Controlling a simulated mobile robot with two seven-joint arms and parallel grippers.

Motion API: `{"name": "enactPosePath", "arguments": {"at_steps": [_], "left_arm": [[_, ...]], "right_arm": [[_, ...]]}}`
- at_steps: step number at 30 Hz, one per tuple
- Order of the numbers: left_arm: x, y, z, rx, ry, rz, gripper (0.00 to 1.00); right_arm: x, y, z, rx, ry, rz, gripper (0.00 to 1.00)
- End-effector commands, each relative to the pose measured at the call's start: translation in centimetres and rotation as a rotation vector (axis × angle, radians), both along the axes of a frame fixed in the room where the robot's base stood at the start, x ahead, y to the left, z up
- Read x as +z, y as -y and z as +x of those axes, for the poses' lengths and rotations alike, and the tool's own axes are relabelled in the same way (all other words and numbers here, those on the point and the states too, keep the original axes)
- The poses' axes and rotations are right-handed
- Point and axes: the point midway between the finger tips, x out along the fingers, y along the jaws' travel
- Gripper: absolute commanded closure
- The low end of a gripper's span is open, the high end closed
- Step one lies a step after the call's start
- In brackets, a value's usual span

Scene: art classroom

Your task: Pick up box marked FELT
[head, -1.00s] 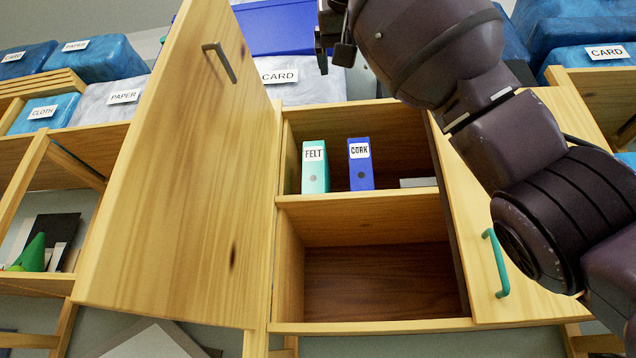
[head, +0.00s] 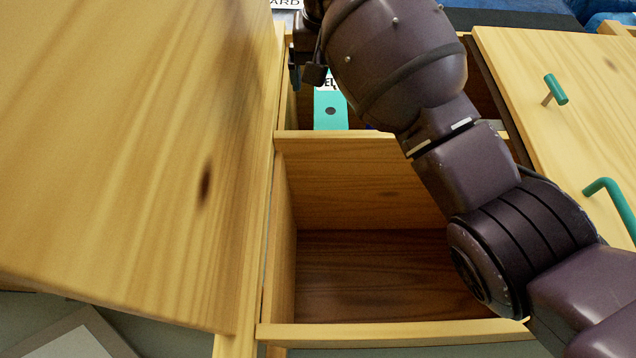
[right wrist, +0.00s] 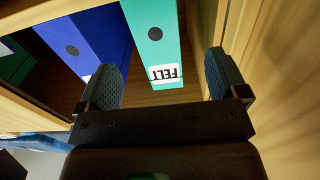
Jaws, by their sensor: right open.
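The teal box marked FELT (head: 330,108) stands upright on the upper shelf of the open cabinet, at its left side. In the head view my right arm hides part of it. In the right wrist view the FELT box (right wrist: 155,42) shows its label upside down, between and beyond the two fingertips. My right gripper (right wrist: 162,82) is open and empty in front of the box; I cannot tell whether a finger touches it. In the head view the right gripper (head: 306,68) is partly cut off at the top. The left gripper is not in view.
A blue box (right wrist: 88,45) stands beside the FELT box. The open wooden door (head: 130,150) fills the left of the head view. The lower compartment (head: 370,275) is empty. The cabinet side wall (right wrist: 225,30) is close to one finger. Green handles (head: 612,205) are at right.

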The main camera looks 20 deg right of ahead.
Motion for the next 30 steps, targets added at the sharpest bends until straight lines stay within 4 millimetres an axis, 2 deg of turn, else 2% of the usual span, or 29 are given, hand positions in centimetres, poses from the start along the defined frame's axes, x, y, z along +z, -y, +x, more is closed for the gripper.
{"name": "enactPosePath", "arguments": {"at_steps": [11, 19, 25, 30], "left_arm": [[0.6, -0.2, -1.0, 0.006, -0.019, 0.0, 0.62], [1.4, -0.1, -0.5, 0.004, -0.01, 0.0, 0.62], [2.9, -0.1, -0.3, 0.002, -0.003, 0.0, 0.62], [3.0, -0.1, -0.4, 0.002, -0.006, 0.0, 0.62]], "right_arm": [[0.2, 1.4, 4.4, -0.003, -0.002, 0.001, 0.08], [0.2, 1.9, 6.0, -0.002, -0.003, 0.001, 0.08], [0.8, 3.1, 8.5, -0.003, -0.004, 0.001, 0.08], [0.6, 3.4, 10.1, -0.002, -0.003, 0.0, 0.08]]}}
